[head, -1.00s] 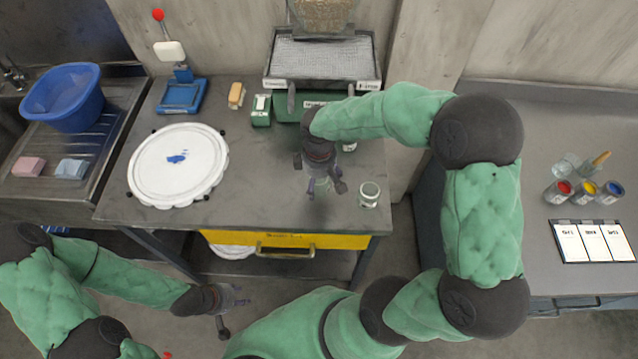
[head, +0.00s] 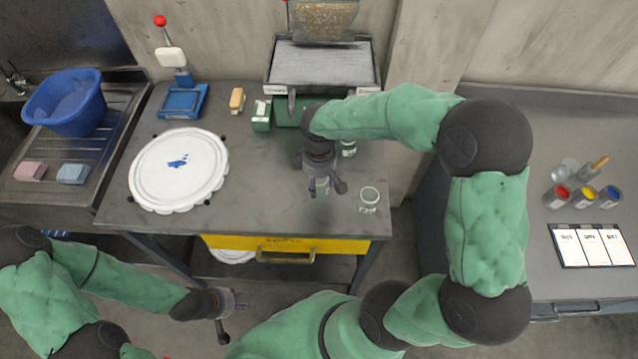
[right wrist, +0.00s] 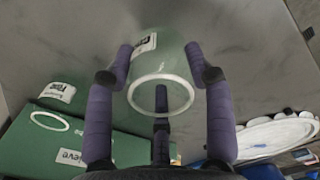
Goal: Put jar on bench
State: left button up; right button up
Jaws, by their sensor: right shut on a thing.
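My right gripper (head: 327,188) is shut on a clear, greenish jar above the grey workbench (head: 265,205). In the right wrist view, the fingers (right wrist: 160,85) stand on both sides of the jar (right wrist: 160,115), whose pale rim faces the camera and whose label is partly hidden. I cannot tell whether its base touches the bench. A second jar (head: 369,201) stands at the bench's right front. A third jar (head: 349,149) stands behind, by the green machine base.
A sieve machine (head: 322,65) stands at the bench's back. A sink with a blue basin (head: 64,103) is far left. Paint pots (head: 584,197) stand on the right counter.

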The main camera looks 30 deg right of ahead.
jog(key=s+a+r+p, duration=0.3)
jog(key=s+a+r, duration=0.4)
jog(key=s+r, duration=0.3)
jog(key=shift+s+a+r, duration=0.15)
jog(key=shift+s+r, duration=0.15)
jog(key=shift+s, duration=0.7)
